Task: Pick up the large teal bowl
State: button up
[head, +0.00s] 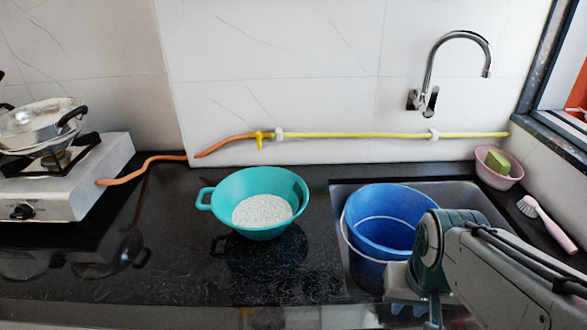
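The large teal bowl (232,223) stands upright on the black counter (180,270), left of the sink. It has a loop handle on its left side and white, grainy contents in the bottom. My arm comes in from the lower right. My gripper (414,300) is at its end, low in front of the blue bucket and well to the right of the bowl, not touching it. The gripper shows only in part near the bottom edge, and I cannot tell its opening.
A blue bucket (390,212) stands in the sink (470,198), between bowl and arm. A gas stove (75,190) with a steel pan (42,122) is at left. A faucet (430,75) hangs above the sink. Counter around the bowl is clear.

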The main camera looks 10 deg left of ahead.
aim_at(260, 203)
jog(key=u, duration=0.05)
jog(key=k, duration=0.5)
jog(key=z, duration=1.95)
jog(key=k, duration=1.25)
jog(key=u, duration=2.2)
jog(key=i, duration=0.6)
jog(key=u, duration=0.05)
